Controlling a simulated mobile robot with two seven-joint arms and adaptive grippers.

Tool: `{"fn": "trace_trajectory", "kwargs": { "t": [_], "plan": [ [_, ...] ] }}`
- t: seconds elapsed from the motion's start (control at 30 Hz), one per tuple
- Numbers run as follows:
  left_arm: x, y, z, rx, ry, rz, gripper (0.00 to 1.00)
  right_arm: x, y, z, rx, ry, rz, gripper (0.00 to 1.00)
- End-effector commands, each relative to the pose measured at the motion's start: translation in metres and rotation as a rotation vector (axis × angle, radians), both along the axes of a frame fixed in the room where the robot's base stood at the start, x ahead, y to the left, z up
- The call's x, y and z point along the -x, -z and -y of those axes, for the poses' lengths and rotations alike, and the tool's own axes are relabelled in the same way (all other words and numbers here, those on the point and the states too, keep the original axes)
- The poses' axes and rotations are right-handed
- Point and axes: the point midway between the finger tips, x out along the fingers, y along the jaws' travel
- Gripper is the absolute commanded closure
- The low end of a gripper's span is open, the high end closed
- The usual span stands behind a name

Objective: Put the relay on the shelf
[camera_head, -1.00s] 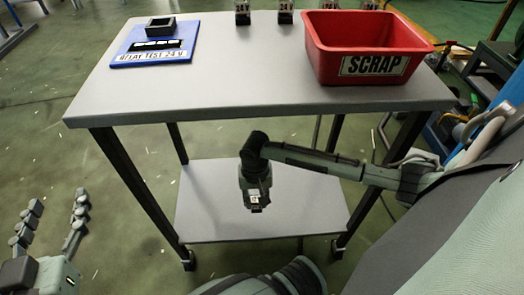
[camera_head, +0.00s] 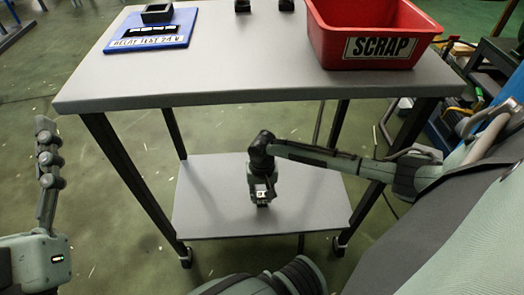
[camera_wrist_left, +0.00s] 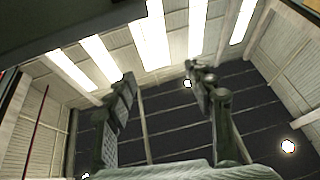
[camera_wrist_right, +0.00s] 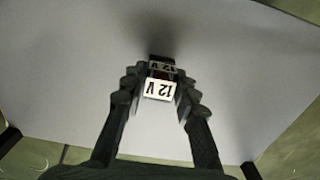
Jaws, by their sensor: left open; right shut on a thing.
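A dark relay (camera_wrist_right: 158,88) with white "12 V" labels is between the fingers of my right gripper (camera_wrist_right: 156,92), which is shut on it. In the head view, my right gripper (camera_head: 262,189) is over the table's lower grey shelf (camera_head: 205,205), near its middle. In the right wrist view, the relay is close above or on the shelf, with a shadow beside it; I cannot tell whether it touches. My left gripper (camera_wrist_left: 166,110) is open and empty, pointing up toward the ceiling; part of it shows at the left of the head view.
The grey tabletop (camera_head: 240,75) spans above the shelf. It carries a blue relay test board (camera_head: 150,42) at left, a red scrap bin (camera_head: 372,40) at right and two dark items at the back edge. Table legs flank the shelf. The shelf is clear around my right gripper.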

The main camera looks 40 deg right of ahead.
Motion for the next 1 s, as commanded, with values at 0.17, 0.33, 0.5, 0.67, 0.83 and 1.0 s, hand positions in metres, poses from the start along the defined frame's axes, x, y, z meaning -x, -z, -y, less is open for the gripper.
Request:
{"fn": "trace_trajectory", "kwargs": {
  "t": [0.17, 0.33, 0.5, 0.67, 0.83, 1.0],
  "plan": [
    [0.000, 0.000, 0.000, -0.002, 0.000, -0.005, 0.47, 0.000, 0.002, -0.001, -0.001, 0.000, -0.001, 1.00],
    [0.000, 0.001, 0.000, -0.002, 0.001, -0.009, 0.47, 0.000, 0.003, 0.000, -0.001, 0.000, -0.001, 0.57],
    [0.000, 0.001, 0.000, -0.002, 0.001, -0.009, 0.47, 0.000, 0.003, 0.000, -0.001, 0.000, -0.001, 0.51],
    [0.000, 0.001, 0.000, -0.004, 0.000, -0.007, 0.47, 0.000, 0.002, 0.000, 0.000, 0.000, 0.000, 0.51],
    [-0.005, 0.007, -0.001, -0.024, -0.006, -0.044, 0.47, 0.000, -0.004, 0.000, -0.001, 0.001, -0.001, 0.51],
    [-0.018, 0.037, -0.007, -0.098, -0.026, -0.194, 0.47, 0.000, -0.012, 0.000, -0.001, 0.000, -0.001, 0.51]
  ]
}}
